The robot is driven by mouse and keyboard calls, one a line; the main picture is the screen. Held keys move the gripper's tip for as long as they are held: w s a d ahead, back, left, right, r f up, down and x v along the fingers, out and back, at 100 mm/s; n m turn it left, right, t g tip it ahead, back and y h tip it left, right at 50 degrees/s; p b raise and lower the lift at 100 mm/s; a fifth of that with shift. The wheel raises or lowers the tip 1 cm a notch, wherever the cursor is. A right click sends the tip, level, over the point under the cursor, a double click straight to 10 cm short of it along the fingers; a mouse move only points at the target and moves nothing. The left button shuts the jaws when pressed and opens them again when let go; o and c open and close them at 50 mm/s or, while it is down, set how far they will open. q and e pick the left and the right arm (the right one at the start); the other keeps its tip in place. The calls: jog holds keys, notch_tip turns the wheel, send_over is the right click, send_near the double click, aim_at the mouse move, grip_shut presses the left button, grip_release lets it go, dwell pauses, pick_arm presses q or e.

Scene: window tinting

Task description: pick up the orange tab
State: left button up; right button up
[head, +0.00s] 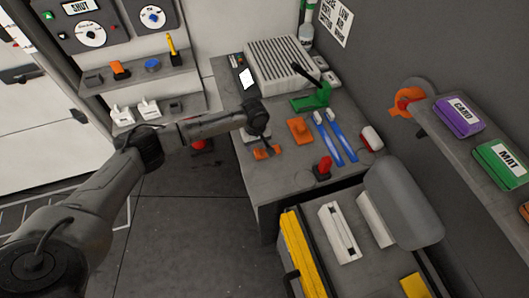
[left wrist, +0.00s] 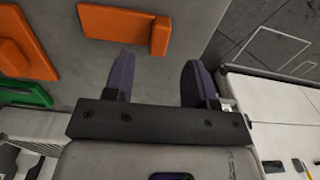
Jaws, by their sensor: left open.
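An orange piece with a flat plate and a raised block, likely the orange tab (head: 262,154), lies near the front left edge of the grey workbench; it also shows at the top of the left wrist view (left wrist: 115,25). My left gripper (head: 266,143) is just above it in the head view and partly hides it. In the left wrist view the dark fingers (left wrist: 156,70) are apart with nothing between them, pointing toward the piece and clear of it. A second orange piece (head: 300,130) lies to its right, also in the left wrist view (left wrist: 28,45). My right gripper is out of view.
The workbench (head: 262,190) also holds a green tool (head: 314,98), two blue-and-white strips (head: 334,138), a red knob (head: 323,167) and a ribbed grey box (head: 287,62). A yellow-edged cart (head: 302,255) stands in front. A shelf (head: 470,150) juts from the right wall.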

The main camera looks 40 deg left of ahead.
aim_at(257, 151)
pick_arm(q)
jog(key=shift+w+f, duration=0.1)
jog(key=shift+f, duration=2.2)
grip_shut()
jog(key=shift+r, duration=0.15)
